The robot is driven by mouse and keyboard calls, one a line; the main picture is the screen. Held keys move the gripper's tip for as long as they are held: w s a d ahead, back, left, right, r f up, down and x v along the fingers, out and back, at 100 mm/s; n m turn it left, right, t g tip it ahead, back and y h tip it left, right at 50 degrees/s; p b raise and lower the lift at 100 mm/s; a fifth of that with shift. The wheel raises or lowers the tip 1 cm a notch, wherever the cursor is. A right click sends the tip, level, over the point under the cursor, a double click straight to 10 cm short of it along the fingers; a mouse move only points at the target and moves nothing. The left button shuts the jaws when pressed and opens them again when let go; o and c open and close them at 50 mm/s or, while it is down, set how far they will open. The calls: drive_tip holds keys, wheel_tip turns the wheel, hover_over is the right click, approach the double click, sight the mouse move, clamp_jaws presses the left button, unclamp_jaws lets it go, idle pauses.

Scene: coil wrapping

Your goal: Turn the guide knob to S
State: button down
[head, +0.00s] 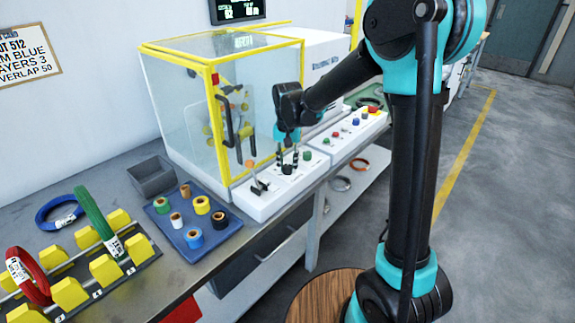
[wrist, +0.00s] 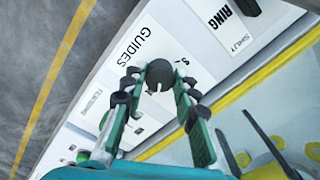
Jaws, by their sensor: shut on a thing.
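The guide knob (wrist: 159,73) is a dark round knob on the white control panel, beside the printed word GUIDES in the wrist view. A letter S (wrist: 181,62) is printed next to it. My gripper (wrist: 158,82) has its two green and black fingers on opposite sides of the knob and is shut on it. Which way the knob points is not clear. In the head view my gripper (head: 288,160) reaches down to the panel (head: 262,202) in front of the glazed machine, and the fingers mostly hide the knob.
A yellow-framed clear enclosure (head: 190,110) stands right behind the panel. A blue tray (head: 170,235) with several small rolls lies left of the panel.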

sight(288, 166)
drive_tip(key=n, duration=1.2)
drive_tip(key=shift+n, duration=0.4)
drive_tip(key=n, duration=1.2)
drive_tip(key=shift+n, duration=0.4)
drive_tip(key=c, duration=1.2)
unclamp_jaws()
wheel_tip(288, 166, up, 12)
